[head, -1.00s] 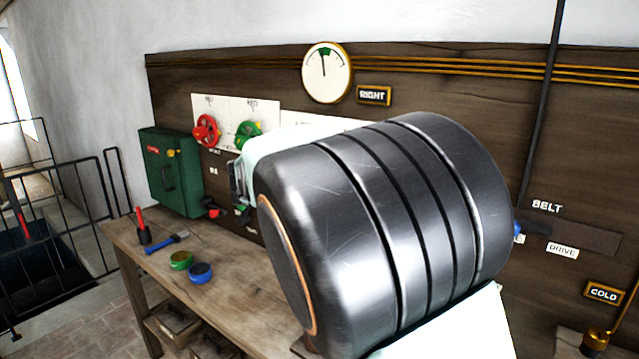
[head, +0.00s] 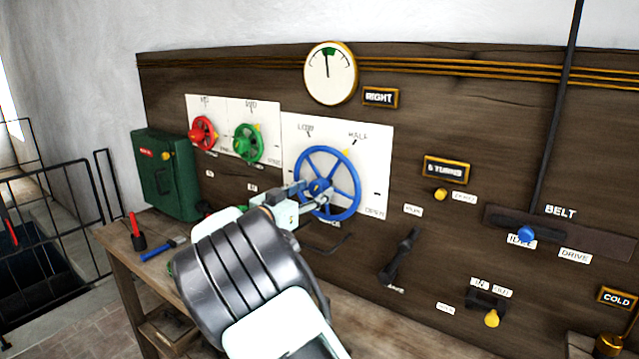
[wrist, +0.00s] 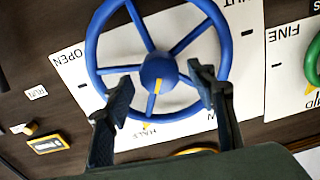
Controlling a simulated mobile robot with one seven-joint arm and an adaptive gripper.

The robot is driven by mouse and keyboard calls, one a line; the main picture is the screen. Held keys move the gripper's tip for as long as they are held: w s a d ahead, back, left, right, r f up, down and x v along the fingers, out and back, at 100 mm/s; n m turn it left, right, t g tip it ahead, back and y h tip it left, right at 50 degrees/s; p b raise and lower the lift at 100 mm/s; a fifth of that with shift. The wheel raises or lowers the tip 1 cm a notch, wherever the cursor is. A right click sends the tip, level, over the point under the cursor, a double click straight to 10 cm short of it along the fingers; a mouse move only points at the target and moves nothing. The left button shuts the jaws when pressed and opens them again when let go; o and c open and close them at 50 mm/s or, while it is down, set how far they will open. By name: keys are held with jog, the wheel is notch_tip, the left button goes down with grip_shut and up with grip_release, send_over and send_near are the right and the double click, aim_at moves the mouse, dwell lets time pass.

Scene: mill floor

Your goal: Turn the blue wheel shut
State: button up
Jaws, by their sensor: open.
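The blue wheel (head: 325,149) is mounted on a white dial plate (head: 373,150) on the wooden panel. The plate carries marks reading LOW, HALF and OPEN, and a yellow mark at the rim stands near HALF. In the wrist view the wheel (wrist: 159,72) appears upside down, with SHUT partly cropped at the upper right. My gripper (head: 312,197) is in front of the wheel. In the wrist view my gripper (wrist: 162,82) is open, with one finger on each side of the hub. Whether the fingers touch the spokes or rim cannot be told.
Red (head: 203,134) and green (head: 249,144) wheels are left of the blue one. A round gauge (head: 330,73) hangs above, its needle near the green band. A black lever (head: 400,255) and a blue-knobbed belt lever (head: 526,233) are to the right. A workbench (head: 130,250) runs below.

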aim_at(314, 191)
jog(key=shift+p+x, duration=0.35)
jog(key=shift+x, duration=1.4)
jog(key=c, duration=1.2)
jog(key=shift+o, duration=0.2)
jog(key=shift+f+b, duration=0.15)
jog(key=shift+b, duration=0.35)
